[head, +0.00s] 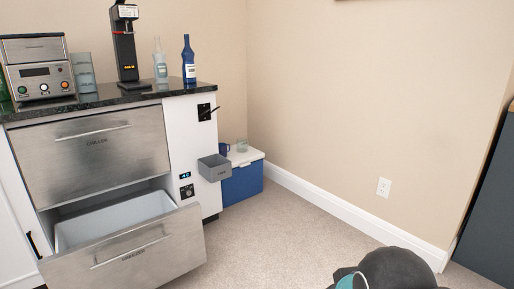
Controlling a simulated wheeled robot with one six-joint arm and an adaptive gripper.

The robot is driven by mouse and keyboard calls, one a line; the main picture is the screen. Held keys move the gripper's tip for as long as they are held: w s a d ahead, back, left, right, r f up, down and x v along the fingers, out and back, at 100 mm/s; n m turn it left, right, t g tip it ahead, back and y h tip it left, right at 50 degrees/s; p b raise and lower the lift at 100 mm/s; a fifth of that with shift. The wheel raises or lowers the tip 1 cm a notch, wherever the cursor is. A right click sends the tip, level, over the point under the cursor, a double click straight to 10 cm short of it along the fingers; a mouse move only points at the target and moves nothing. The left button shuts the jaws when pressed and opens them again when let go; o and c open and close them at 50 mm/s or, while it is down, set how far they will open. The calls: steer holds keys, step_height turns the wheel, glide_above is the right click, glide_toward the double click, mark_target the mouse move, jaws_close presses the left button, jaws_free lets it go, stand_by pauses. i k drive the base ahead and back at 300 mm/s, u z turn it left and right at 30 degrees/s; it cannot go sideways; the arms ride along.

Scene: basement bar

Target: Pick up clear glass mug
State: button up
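A small clear glass mug (242,146) stands on the white lid of a blue cooler box (243,183) on the floor, near the wall. It is small and faint in the head view, and I cannot make out its handle. A dark blue mug (224,149) stands to its left on the same lid. My gripper is not in view. A dark rounded part with a teal cap at the bottom right looks like a link of my arm, far from the cooler.
The lower chiller drawer (128,250) is pulled open. A grey bin (214,168) juts from the cabinet's side, just in front of the cooler. Bottles (188,60) and appliances stand on the dark counter. Carpet (285,240) is clear in the middle. A dark panel (490,215) stands at right.

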mark_target(242, 145)
steer(key=z, duration=0.65)
steer(key=i, duration=1.1)
steer(key=z, duration=0.3)
steer(key=i, duration=0.9)
steer(key=u, duration=1.1)
steer(key=i, duration=0.75)
steer(key=u, duration=0.9)
steer(key=i, duration=0.55)
steer(key=u, duration=0.05)
